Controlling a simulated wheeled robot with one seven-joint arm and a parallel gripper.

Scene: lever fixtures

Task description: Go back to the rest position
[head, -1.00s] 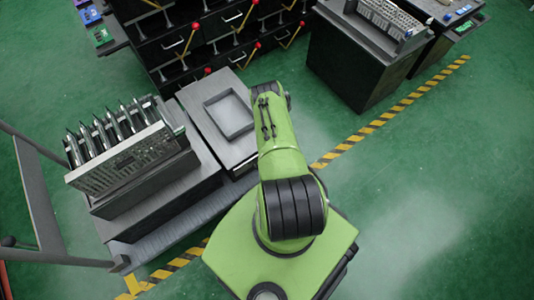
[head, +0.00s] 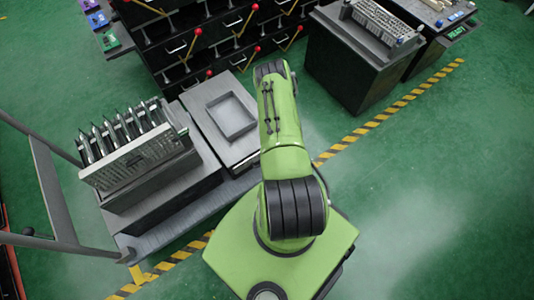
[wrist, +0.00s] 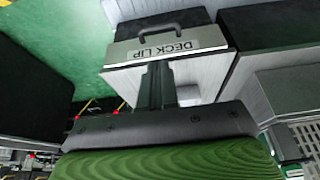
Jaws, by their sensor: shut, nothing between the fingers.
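My gripper (wrist: 158,86) shows in the wrist view with its dark fingers together and nothing between them. Beyond the fingers is a grey block with a handle and a plate reading "DECK LIP" (wrist: 166,50), seen upside down. I cannot tell how far the fingertips are from it. In the head view my green arm reaches up from my base toward the black rack; the gripper itself is hidden there. Levers with red knobs (head: 208,74) stick out from the rack at several places.
A grey cart carries a rack of upright pointed parts (head: 133,155) and an open square tray (head: 231,116), left of my arm. The black rack (head: 170,45) stands behind. A dark cabinet (head: 352,65) is at the upper right. Green floor right of the striped line (head: 390,112) is clear.

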